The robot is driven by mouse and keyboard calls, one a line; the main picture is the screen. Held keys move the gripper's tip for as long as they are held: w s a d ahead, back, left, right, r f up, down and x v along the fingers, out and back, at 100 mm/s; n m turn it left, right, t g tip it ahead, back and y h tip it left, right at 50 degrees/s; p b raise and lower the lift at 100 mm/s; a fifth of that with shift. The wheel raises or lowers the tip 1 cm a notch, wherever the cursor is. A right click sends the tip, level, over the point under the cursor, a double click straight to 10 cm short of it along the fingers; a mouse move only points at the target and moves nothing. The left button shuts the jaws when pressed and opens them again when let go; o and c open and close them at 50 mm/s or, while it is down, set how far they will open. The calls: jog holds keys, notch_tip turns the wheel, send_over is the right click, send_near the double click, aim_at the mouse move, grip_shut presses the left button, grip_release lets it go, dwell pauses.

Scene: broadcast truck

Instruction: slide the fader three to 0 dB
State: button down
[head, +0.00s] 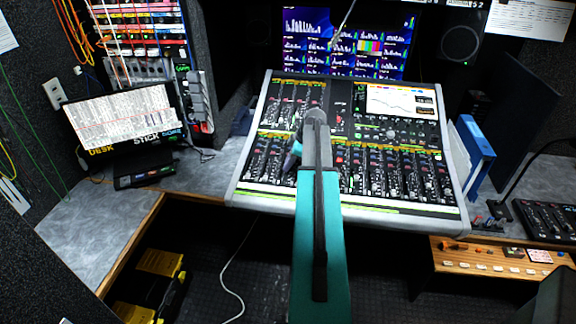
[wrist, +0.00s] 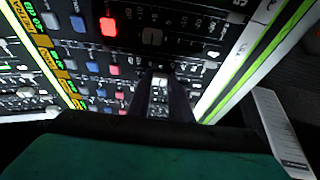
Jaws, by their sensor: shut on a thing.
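The mixing console (head: 232,185) stands in the middle of the head view, with a lower bank of fader strips across its front. My gripper (head: 290,160) reaches down to the left part of this lower bank; my own arm hides much of it. In the wrist view my gripper (wrist: 160,100) has its dark fingers close together around a small pale fader cap (wrist: 160,84), which I take for fader three, though I cannot read its number.
A lit red button (wrist: 108,27) and rows of blue and red buttons lie close to the fingers. In the head view a tilted screen (head: 122,118) stands on the left desk and a blue binder (head: 474,142) stands right of the console.

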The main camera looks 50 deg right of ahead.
jog(key=c, duration=1.6)
grip_release()
jog(key=shift+r, duration=0.15)
jog(key=shift+b+v, duration=1.75)
jog(key=shift+v, duration=5.05)
jog(key=shift+s, duration=0.1)
